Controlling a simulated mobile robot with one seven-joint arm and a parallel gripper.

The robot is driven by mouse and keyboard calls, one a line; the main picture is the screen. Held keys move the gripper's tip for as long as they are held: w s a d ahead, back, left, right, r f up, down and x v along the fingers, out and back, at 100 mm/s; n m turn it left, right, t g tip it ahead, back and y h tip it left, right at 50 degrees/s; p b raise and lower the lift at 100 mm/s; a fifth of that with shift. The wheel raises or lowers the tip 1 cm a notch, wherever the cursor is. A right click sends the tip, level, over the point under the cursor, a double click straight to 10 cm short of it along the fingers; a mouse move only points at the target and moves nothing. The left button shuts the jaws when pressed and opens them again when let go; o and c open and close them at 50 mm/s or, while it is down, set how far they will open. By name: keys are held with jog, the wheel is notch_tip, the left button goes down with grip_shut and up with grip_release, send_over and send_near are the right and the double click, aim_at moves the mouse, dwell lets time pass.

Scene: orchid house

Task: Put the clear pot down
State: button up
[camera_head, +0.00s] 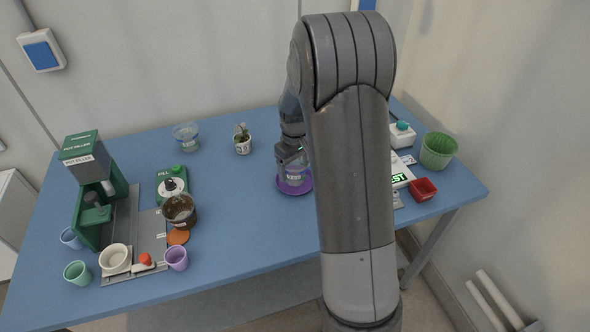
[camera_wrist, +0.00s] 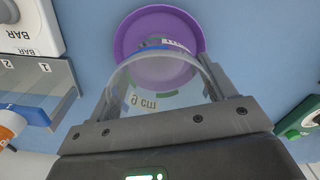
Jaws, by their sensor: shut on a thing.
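The clear pot (camera_wrist: 150,80) is see-through and carries a "9 cm" mark. My gripper (camera_wrist: 162,88) is shut on it, one finger on each side of its wall. In the head view the clear pot (camera_head: 295,174) is upright below my gripper (camera_head: 291,158), partly hidden by my arm. A purple saucer (camera_head: 296,192) lies on the table right under the pot. In the wrist view the saucer (camera_wrist: 126,42) shows behind and through the pot. I cannot tell whether the pot's base touches the saucer.
A green pot filler (camera_head: 82,160) and several small cups stand at the left of the blue table (camera_head: 245,235). Another clear dish (camera_head: 186,136) and a small potted plant (camera_head: 242,138) stand at the back. A green pot (camera_head: 438,150) and red tray (camera_head: 423,189) are at right.

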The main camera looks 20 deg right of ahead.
jog(key=shift+f, duration=0.75)
jog(key=shift+f, duration=0.1)
jog(key=o, duration=1)
jog(key=shift+c, duration=0.2)
notch_tip(320, 180, up, 12)
jog(key=s+a+r+m+t, duration=0.2)
jog(key=s+a+r+t, duration=0.15)
jog(key=s+r, duration=0.8)
jog(key=s+a+m+t, duration=0.2)
jog(key=s+a, duration=0.1)
jog(key=s, duration=1.3)
jog(key=shift+s+a+r+m, duration=0.2)
jog(key=shift+s+r+m, duration=0.1)
jog(key=shift+r, duration=0.15)
